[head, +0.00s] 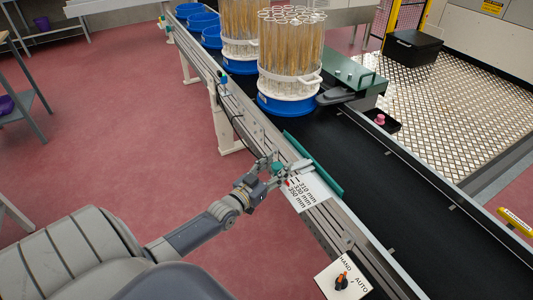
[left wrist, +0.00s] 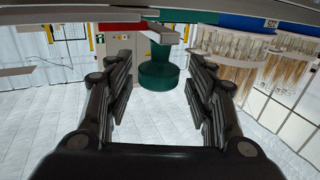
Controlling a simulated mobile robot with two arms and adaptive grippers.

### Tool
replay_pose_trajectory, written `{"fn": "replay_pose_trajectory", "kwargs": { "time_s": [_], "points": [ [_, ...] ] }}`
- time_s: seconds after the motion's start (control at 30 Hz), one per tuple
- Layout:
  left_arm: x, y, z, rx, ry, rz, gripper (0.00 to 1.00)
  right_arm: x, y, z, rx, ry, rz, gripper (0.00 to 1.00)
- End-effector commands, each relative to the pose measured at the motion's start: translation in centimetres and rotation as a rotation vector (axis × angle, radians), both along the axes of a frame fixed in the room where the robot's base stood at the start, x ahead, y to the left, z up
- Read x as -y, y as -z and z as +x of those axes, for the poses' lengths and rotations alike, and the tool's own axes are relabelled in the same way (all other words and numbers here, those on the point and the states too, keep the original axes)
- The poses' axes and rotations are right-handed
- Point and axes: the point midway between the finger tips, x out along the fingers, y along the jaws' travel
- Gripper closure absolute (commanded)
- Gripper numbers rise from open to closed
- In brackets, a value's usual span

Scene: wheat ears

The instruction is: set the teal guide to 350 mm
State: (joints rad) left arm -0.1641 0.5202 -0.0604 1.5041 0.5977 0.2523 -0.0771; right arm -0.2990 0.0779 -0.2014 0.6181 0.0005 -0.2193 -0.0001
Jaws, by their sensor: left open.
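The teal guide (head: 322,170) is a long bar along the near edge of the black conveyor in the head view. A teal knob (left wrist: 160,75) on a grey bar shows between the fingers in the left wrist view; it also shows small in the head view (head: 277,168). A white scale plate (head: 312,199) beside it reads 310, 330 and 350 mm. A small red mark sits at its upper left end; its exact reading is too small to tell. My left gripper (head: 271,167) is open around the knob, with visible gaps on both sides (left wrist: 160,92). My right gripper is out of view.
A blue-based carrier of wheat ears (head: 288,103) stands on the conveyor (head: 395,200) behind the guide; another stands farther back. A HAND/AUTO switch (head: 342,281) is at the front. A green-topped unit (head: 352,76) is at the far side.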

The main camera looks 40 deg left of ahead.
Motion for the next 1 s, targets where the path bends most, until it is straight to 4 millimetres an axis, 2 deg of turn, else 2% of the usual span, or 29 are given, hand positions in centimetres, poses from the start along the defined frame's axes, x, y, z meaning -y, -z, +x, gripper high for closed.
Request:
{"fn": "replay_pose_trajectory", "kwargs": {
  "time_s": [0.17,0.4,0.6,0.8,1.0],
  "points": [
    [0.0,0.2,-2.4,-0.004,-0.001,-0.001,0.5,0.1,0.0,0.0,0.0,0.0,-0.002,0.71],
    [-0.1,0.2,-7.1,-0.004,-0.001,0.0,0.5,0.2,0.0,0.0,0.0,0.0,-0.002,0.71],
    [-0.1,0.1,-10.2,-0.004,-0.002,0.0,0.5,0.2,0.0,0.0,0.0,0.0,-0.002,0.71],
    [-0.1,0.1,-11.7,-0.002,-0.002,0.0,0.5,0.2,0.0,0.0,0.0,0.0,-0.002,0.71],
    [-0.1,0.0,-11.9,0.0,-0.002,0.0,0.5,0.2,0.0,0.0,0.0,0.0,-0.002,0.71]
  ]
}}
